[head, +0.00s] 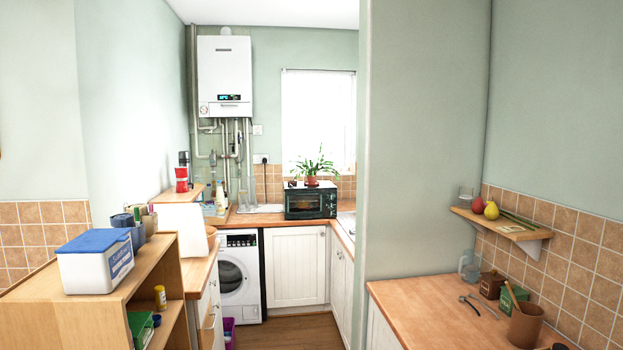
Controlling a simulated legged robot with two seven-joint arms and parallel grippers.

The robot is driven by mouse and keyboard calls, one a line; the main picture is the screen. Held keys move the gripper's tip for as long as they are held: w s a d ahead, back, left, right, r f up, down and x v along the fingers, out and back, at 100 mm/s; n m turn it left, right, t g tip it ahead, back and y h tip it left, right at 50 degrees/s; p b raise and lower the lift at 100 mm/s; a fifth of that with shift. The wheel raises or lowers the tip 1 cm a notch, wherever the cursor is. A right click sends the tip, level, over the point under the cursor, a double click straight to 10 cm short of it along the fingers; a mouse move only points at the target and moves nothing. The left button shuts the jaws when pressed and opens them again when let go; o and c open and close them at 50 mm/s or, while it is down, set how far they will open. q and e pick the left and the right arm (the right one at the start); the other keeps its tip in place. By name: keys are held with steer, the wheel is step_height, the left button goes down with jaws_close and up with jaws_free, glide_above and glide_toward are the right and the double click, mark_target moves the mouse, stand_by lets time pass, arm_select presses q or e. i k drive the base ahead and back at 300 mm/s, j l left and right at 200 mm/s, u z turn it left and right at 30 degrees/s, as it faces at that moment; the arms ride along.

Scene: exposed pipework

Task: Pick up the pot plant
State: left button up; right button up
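The pot plant (313,168) is a leafy green plant in a small reddish-brown pot. It stands upright on top of a dark toaster oven (310,203) on the far counter, in front of the bright window. Neither of my grippers shows in the head view.
A wooden shelf unit with a blue-lidded white box (94,262) stands at near left. A wooden counter (430,305) and wall shelf (500,224) are at right. A wall edge (364,190) juts out mid-view. Wooden floor (300,333) lies open between, before the washing machine (238,278).

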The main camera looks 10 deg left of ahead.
mark_target(312, 177)
steer(key=u, duration=0.35)
steer(key=i, duration=4.8)
